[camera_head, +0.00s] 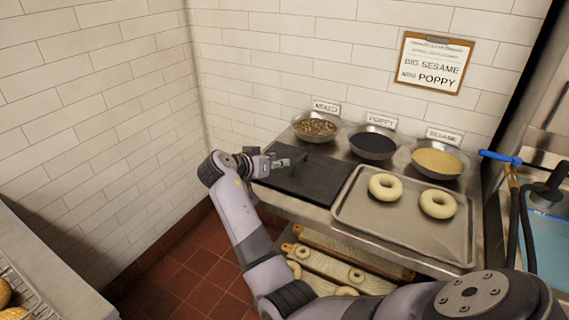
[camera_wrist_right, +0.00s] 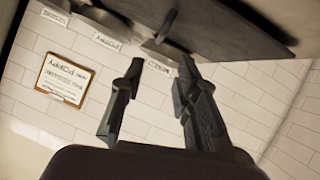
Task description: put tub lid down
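The dark rectangular tub lid (camera_head: 318,182) lies at the left end of the steel counter, beside the tray. I cannot tell whether a tub is under it. In the right wrist view, the lid (camera_wrist_right: 235,32) fills the upper part, with its small upright handle (camera_wrist_right: 165,27) showing. My right gripper (camera_head: 288,161) is over the lid's back left part. In the wrist view its two fingers (camera_wrist_right: 159,68) are apart, with nothing between them, and the handle is just past the tips. My left gripper is not in view.
A steel tray (camera_head: 400,236) with two pale bagels (camera_head: 385,187) lies right of the lid. Behind stand bowls of mixed seeds (camera_head: 315,126), poppy (camera_head: 373,145) and sesame (camera_head: 437,162). A lower shelf holds bagel boards (camera_head: 335,268). Tiled walls close in at the back and left.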

